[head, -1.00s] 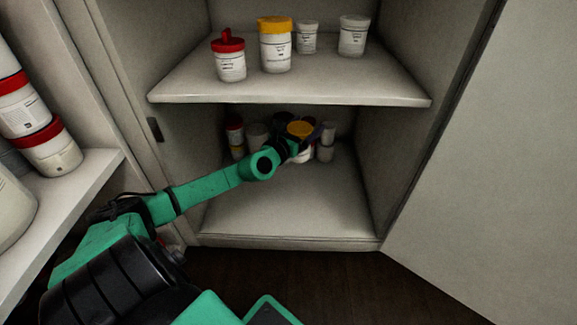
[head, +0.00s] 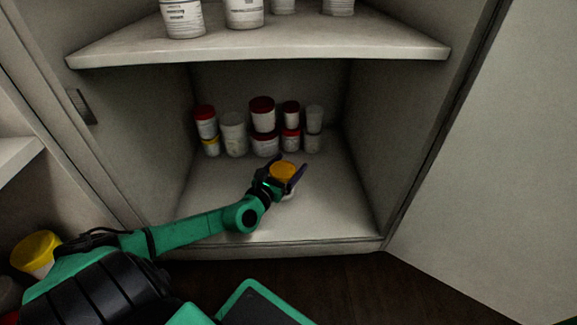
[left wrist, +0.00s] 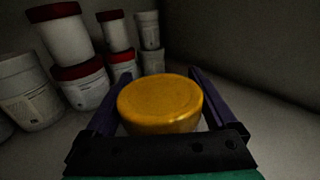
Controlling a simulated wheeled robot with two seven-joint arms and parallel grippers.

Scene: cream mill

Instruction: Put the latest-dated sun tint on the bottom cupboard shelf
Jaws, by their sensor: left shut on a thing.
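My left gripper (head: 287,176) is inside the lower part of the cupboard, shut on a white tub with an orange-yellow lid (head: 283,170). In the left wrist view the lid (left wrist: 160,102) sits between the two fingers. The tub looks upright, at or just above the bottom cupboard shelf (head: 325,205); I cannot tell if it touches. The gripper and arm hide most of its body, and its label cannot be read. My right gripper is not in view.
Several tubs with red, white and yellow lids, some stacked, stand at the back of the bottom shelf, such as a red-lidded one (head: 263,117). An upper shelf (head: 270,50) holds more tubs. The open door (head: 490,170) is at the right. The bottom shelf's front is clear.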

